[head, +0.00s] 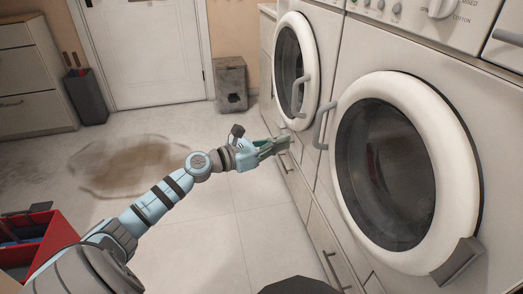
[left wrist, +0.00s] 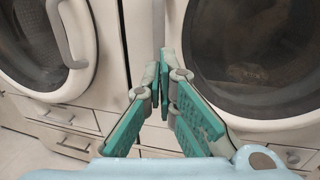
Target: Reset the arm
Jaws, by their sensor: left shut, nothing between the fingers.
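My left arm reaches in from the left, and my left gripper (head: 284,143) is in front of the washing machines, near the gap between the two round doors. In the left wrist view the teal fingers of the gripper (left wrist: 164,70) meet at their tips with nothing between them. The near machine's round door (head: 398,165) is closed and stands to the right of the gripper. The far machine's door (head: 298,65) is closed and lies beyond it. I cannot tell whether the fingers touch the machine front. My right gripper is not in view.
A red container (head: 55,238) stands at the lower left. A brown stain or mat (head: 130,165) lies on the tiled floor. A grey bin (head: 231,82) stands by the white door (head: 150,50), and a dark holder (head: 87,98) by the drawers (head: 30,85). The middle floor is clear.

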